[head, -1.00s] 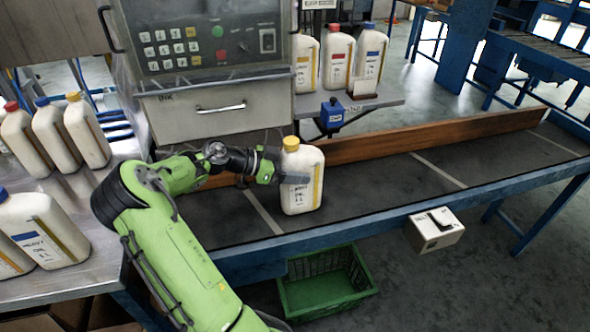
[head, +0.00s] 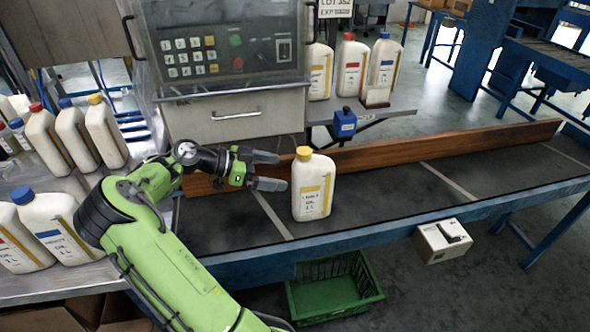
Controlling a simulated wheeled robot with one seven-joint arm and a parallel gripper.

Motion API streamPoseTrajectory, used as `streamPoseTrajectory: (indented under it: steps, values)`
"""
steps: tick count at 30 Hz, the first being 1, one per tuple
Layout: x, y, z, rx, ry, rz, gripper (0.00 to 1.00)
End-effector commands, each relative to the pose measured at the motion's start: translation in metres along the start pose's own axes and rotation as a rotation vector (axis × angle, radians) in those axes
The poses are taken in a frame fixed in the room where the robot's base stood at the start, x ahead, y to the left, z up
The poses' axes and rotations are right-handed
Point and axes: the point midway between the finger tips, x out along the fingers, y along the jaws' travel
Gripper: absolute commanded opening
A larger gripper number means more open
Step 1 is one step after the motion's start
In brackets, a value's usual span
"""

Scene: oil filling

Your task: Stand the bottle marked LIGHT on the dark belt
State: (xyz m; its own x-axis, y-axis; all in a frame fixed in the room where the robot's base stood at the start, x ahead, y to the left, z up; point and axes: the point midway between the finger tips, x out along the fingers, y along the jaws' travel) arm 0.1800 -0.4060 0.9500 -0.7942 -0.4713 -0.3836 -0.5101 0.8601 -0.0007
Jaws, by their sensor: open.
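A white bottle with a yellow cap and a yellow-marked label (head: 313,190) stands upright on the dark belt (head: 385,195). Its label print is too small to read surely, so I cannot confirm the word LIGHT. My gripper (head: 281,171) is open and empty, just left of this bottle at about mid-height, its fingers pointing right towards it. A small gap shows between the fingertips and the bottle.
More bottles stand on the metal table (head: 90,280) at left and on the shelf (head: 385,112) behind. A wooden rail (head: 440,143) runs along the belt's far side. A green crate (head: 330,290) sits below. The belt to the right is clear.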

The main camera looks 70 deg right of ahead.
Motion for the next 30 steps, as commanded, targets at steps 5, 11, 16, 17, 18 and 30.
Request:
streamPoseTrajectory:
  steps: [5,11,16,17,18,30]
  values:
    - [-0.021,0.0,-0.001,0.0,0.001,0.0,0.95]
    - [-0.022,0.0,0.0,0.0,0.0,0.001,0.95]
    - [-0.032,0.011,0.005,-0.115,-0.129,-0.027,0.95]
    - [-0.037,0.015,0.008,-0.167,-0.183,-0.045,0.95]
    - [-0.046,0.023,0.012,-0.251,-0.262,-0.08,0.95]
    - [-0.199,0.182,0.025,-1.259,-0.726,-1.054,0.95]
